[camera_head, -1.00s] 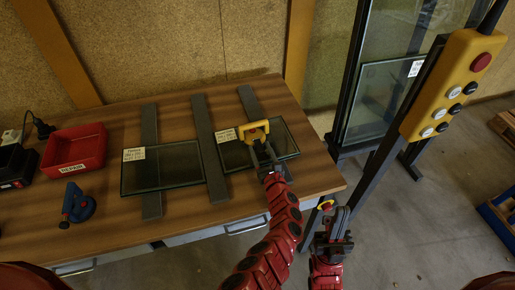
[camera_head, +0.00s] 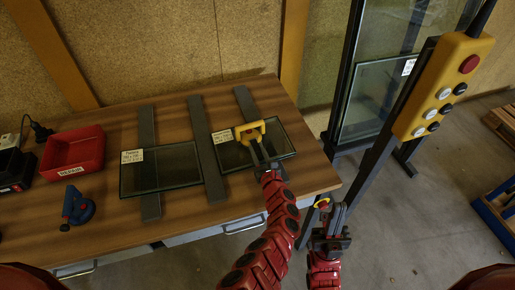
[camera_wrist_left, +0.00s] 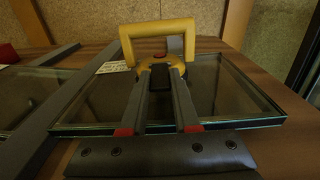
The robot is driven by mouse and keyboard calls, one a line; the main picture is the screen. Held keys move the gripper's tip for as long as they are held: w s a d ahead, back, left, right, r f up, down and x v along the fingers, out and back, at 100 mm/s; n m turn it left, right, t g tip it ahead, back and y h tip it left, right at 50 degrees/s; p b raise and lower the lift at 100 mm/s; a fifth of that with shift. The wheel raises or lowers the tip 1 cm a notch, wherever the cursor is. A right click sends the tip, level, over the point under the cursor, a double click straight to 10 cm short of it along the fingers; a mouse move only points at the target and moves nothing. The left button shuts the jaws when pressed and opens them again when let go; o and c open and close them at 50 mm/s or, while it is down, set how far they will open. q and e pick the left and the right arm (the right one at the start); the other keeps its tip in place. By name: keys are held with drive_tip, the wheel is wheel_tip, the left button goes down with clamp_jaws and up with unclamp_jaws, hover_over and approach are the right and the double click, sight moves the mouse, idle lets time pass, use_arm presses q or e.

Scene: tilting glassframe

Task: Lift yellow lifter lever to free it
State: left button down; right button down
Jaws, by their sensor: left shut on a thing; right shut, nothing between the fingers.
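The yellow lifter (camera_head: 249,129) sits on the right glass pane (camera_head: 276,137) on the table. In the left wrist view its yellow handle (camera_wrist_left: 157,29) stands up behind a round yellow body (camera_wrist_left: 150,74) with a dark middle and a small red mark. My left gripper (camera_head: 259,152) reaches to its near side. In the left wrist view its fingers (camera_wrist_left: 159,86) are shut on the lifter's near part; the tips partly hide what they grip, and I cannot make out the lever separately. My right gripper (camera_head: 329,217) is shut and empty, low beyond the table's right front corner.
The left pane (camera_head: 165,172) lies across grey strips (camera_head: 208,150). A blue suction lifter (camera_head: 77,207) and red bin (camera_head: 73,151) stand at the left. A yellow button panel (camera_head: 440,88) and glass rack (camera_head: 340,105) are right of the table.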

sight(253, 140)
use_arm(q)
drive_tip(key=r+g+p, duration=0.1)
drive_tip(key=g+p, duration=0.1)
drive_tip(key=p, duration=0.3)
drive_tip(key=r+g+h+p, duration=0.1)
drive_tip(key=r+g+p, duration=0.1)
drive_tip(key=p, duration=0.4)
drive_tip(key=shift+w+a+r+h, duration=0.15)
drive_tip(key=shift+w+r+h, duration=0.05)
drive_tip(key=shift+h, duration=0.1)
drive_tip(key=shift+w+g+p, duration=0.1)
drive_tip(key=shift+g+p, duration=0.4)
drive_tip(key=shift+p, duration=0.15)
drive_tip(key=shift+g+h, duration=0.3)
drive_tip(key=shift+h, duration=0.1)
drive_tip(key=shift+w+a+g+p, duration=0.1)
drive_tip(key=shift+w+g+p, duration=0.15)
drive_tip(key=shift+g, duration=0.35)
drive_tip(key=shift+w+a+r+g+h, duration=0.1)
drive_tip(key=shift+w+r+g+h, duration=0.15)
drive_tip(key=shift+g+h, duration=0.45)
drive_tip(key=shift+g+b, duration=0.3)
drive_tip(key=c, duration=0.6)
unclamp_jaws()
drive_tip(key=shift+c, duration=0.2)
